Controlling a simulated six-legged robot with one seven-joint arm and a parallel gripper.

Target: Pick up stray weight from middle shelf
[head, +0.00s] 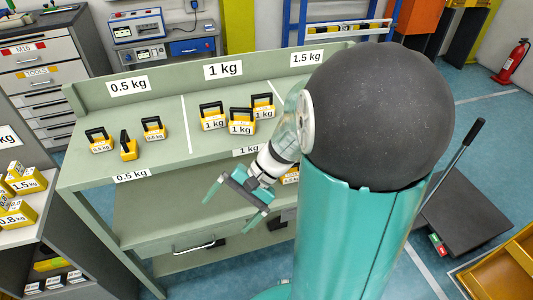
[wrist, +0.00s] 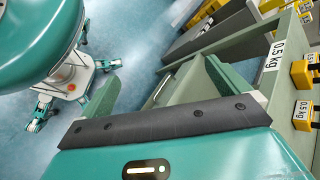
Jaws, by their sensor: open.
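My gripper (head: 236,205) is open and empty in front of the green shelf unit (head: 165,165), below its top edge. In the wrist view the two teal fingers stand wide apart (wrist: 162,82) with nothing between them. A yellow weight (head: 290,178) shows beside my arm at the right, partly hidden by it; I cannot tell its label or which shelf it rests on. The middle shelf (head: 150,215) lies below the top, and its visible left part looks bare. Yellow weights marked 0.5 kg (head: 100,143) and 1 kg (head: 212,120) stand on the top shelf.
A grey rack with yellow weights (head: 22,180) stands at the left. A drawer cabinet (head: 40,80) is behind it. My arm hides the unit's right part.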

